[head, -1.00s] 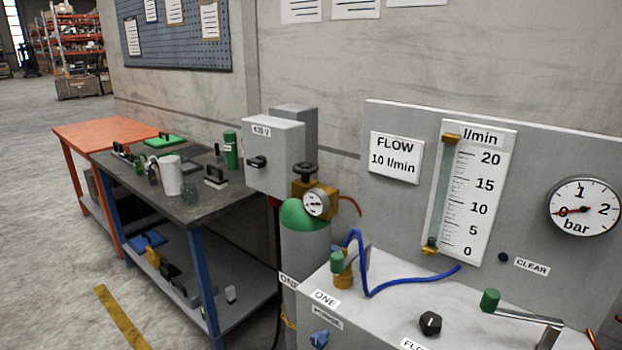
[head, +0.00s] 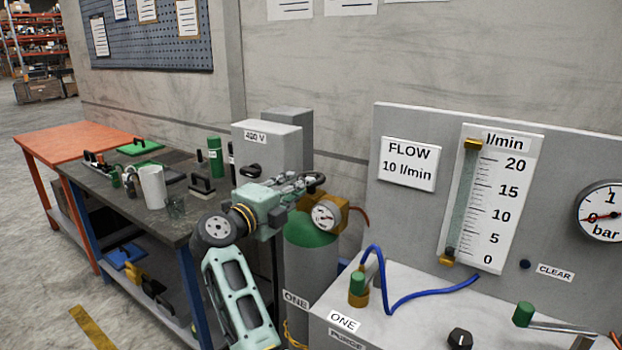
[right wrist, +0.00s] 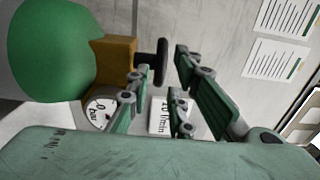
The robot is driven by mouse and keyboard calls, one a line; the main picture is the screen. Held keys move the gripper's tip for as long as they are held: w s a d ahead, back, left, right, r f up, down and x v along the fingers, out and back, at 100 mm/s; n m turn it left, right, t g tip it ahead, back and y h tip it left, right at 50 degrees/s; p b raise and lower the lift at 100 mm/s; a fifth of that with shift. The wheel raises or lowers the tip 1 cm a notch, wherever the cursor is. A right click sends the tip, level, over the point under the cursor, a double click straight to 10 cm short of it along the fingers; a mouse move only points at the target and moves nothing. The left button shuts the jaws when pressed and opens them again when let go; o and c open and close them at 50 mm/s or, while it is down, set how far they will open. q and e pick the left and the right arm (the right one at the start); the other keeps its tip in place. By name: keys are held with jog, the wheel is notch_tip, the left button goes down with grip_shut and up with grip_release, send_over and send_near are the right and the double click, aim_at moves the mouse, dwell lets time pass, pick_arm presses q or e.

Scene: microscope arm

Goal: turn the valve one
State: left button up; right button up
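The gas cylinder with the green shoulder (head: 305,232) and a ONE label (head: 296,300) stands between the workbench and the panel. Its brass regulator holds a round gauge (head: 326,217), also in the right wrist view (right wrist: 100,108). The black handwheel (head: 316,180) on top is partly covered by my right gripper (head: 300,183) in the head view. In the right wrist view the handwheel (right wrist: 162,62) shows edge-on, between and just beyond the spread fingertips of my right gripper (right wrist: 160,78). That gripper is open and empty; I cannot tell whether it touches the wheel. My left gripper is not in view.
The panel at right has a flowmeter (head: 490,200), a FLOW 10 l/min sign (head: 408,163), a blue hose (head: 420,297) and a green-capped valve (head: 358,285). A cluttered workbench (head: 110,195) is at left.

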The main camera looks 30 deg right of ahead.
aim_at(311, 175)
jog(key=p+x, duration=0.1)
jog(key=x, duration=0.4)
jog(key=shift+d+r, duration=0.1)
jog(key=shift+d, duration=0.2)
jog(key=shift+w+d, duration=0.3)
jog(key=shift+d, duration=0.15)
grip_shut()
